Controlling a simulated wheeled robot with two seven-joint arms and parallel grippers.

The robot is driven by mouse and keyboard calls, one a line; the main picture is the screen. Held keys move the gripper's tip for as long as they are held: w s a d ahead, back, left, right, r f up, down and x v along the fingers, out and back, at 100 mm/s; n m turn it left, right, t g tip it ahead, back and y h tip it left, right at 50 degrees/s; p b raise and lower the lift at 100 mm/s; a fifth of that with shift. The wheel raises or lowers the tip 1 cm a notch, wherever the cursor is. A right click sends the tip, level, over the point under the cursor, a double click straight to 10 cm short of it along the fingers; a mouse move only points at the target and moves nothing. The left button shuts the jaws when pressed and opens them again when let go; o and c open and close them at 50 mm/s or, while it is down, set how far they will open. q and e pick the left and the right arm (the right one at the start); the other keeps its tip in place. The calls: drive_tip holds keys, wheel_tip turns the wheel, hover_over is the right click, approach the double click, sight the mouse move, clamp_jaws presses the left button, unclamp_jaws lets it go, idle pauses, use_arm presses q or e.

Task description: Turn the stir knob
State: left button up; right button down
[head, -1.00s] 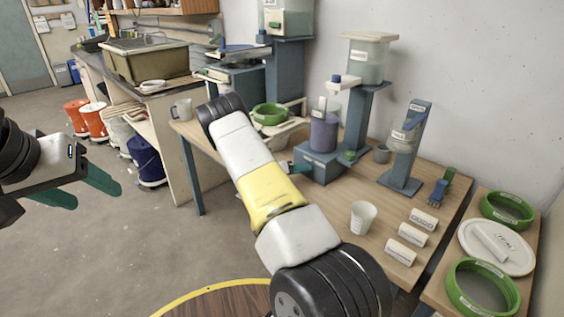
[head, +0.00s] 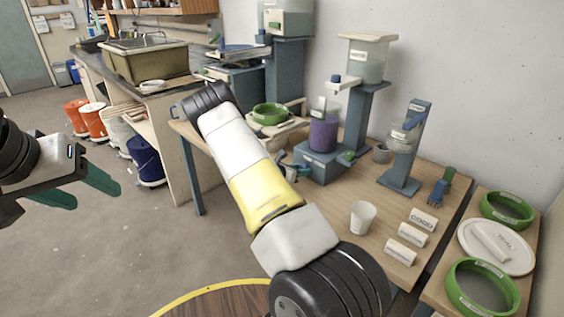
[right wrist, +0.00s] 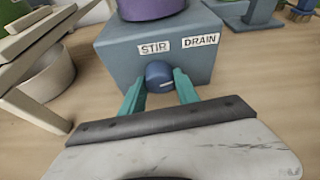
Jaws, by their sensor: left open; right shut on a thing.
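The stir knob (right wrist: 160,76) is a round blue knob with a pale mark, on the front of a blue-grey base box (right wrist: 120,55) under the "STIR" label. A "DRAIN" label (right wrist: 201,40) is to its right. My right gripper (right wrist: 160,82) is shut on the stir knob, one green finger on each side. In the head view the base box (head: 318,170) carries a purple container (head: 323,134), and my right arm hides most of the knob area. My left gripper (head: 100,180) is open and empty, at the far left over the floor.
A white cup (head: 362,217) and several labelled white cylinders (head: 411,238) are on the table's right part. A blue stand (head: 405,150) and a taller dispenser (head: 362,90) stand behind. A pale wooden piece (right wrist: 40,95) is left of the base box.

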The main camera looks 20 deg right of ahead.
drive_tip(key=m+t, duration=0.1)
drive_tip(key=m, duration=0.1)
drive_tip(key=m+t, duration=0.1)
drive_tip(key=m, duration=0.1)
drive_tip(key=shift+s+f+t+y, duration=0.15)
drive_tip(key=shift+t+y, duration=0.15)
drive_tip(key=shift+y, duration=0.1)
drive_tip(key=m+t, duration=0.2)
drive_tip(key=m, duration=0.2)
drive_tip(key=shift+m, duration=0.4)
drive_tip(key=c, duration=0.9)
unclamp_jaws()
drive_tip(key=v, duration=0.7)
drive_tip(key=shift+s+a, duration=0.2)
drive_tip(key=shift+s, duration=0.15)
